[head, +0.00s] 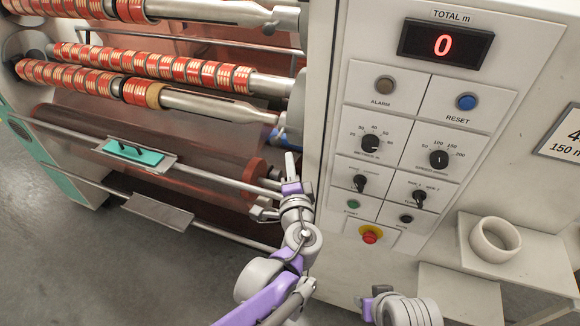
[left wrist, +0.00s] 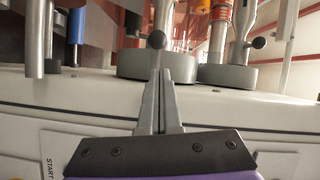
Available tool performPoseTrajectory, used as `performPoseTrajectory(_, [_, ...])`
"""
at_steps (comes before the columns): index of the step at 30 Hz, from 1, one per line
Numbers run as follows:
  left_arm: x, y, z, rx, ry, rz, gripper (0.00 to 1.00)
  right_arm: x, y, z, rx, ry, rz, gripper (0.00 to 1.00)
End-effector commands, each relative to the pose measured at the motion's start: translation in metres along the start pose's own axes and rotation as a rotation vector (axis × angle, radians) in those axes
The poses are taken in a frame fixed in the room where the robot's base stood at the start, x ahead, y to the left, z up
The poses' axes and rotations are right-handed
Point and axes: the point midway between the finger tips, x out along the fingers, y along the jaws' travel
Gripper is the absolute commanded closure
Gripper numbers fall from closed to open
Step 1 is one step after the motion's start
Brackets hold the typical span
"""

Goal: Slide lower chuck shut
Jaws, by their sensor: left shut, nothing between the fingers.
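The lower chuck (head: 297,108) is a grey metal fitting on the cabinet's side, at the right end of the lower shaft (head: 210,105). I cannot tell whether it is open or shut. My left gripper (head: 291,163) is just below it, fingers pointing up. In the left wrist view, the gripper (left wrist: 157,75) has its fingers together with nothing between them. A dark ball knob (left wrist: 157,39) shows right at the fingertips; I cannot tell if they touch. Behind it is a round grey base (left wrist: 143,66). My right gripper does not show; only part of my right arm is at the bottom.
The upper chuck (head: 287,20) is above. Red tape rolls (head: 150,62) sit on several shafts at left. A blue handle (left wrist: 76,25) and metal post (left wrist: 35,40) stand left of the fingers. The control panel (head: 400,150) is at right. A cardboard core (head: 495,239) rests on a ledge.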

Motion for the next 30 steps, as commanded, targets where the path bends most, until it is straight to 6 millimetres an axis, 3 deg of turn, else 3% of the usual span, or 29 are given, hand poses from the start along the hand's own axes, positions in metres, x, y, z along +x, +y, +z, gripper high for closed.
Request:
performPoseTrajectory(3, [0.024, -0.001, 0.001, 0.001, -0.004, -0.001, 1.00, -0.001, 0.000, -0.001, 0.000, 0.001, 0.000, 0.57])
performPoseTrajectory(10, [0.054, 0.000, 0.001, -0.001, -0.002, 0.000, 1.00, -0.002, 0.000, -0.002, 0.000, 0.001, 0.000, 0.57])
performPoseTrajectory(24, [0.062, 0.000, 0.002, -0.001, -0.002, 0.001, 1.00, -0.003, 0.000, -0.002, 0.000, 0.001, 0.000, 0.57])
performPoseTrajectory(30, [0.075, -0.009, 0.030, 0.000, -0.007, -0.002, 1.00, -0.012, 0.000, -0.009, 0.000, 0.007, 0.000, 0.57])
